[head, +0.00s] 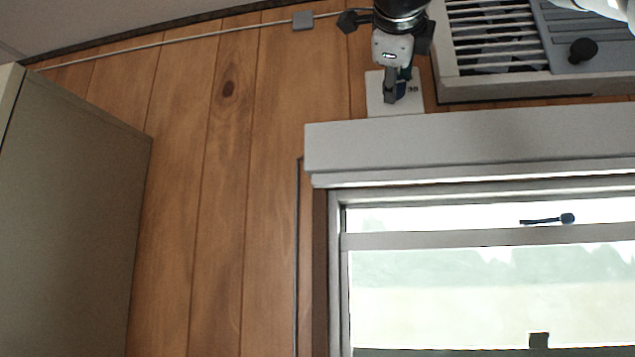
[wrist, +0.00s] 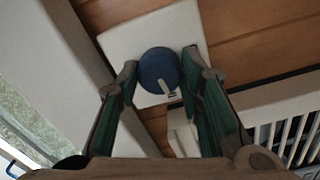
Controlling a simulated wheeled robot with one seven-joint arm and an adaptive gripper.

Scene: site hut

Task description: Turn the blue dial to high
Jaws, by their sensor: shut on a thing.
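The blue dial (wrist: 159,68) is round and sits on a white square plate on the wall in the wrist view. A pale pointer mark on its face points to the lower right of that view. My gripper (wrist: 160,74) has one finger on each side of the dial and is shut on it. In the head view my gripper (head: 396,88) reaches down over the white plate (head: 376,98) and hides most of the dial. Small dark marks show on the plate beside the fingers, too small to read.
A slatted grey wall unit (head: 500,45) with a black knob (head: 583,50) is just right of the plate. A pale box-like ledge (head: 470,140) above the window (head: 480,290) lies close below. Wood panelling (head: 225,180) is bare to the left, beyond which stands a cabinet (head: 65,220).

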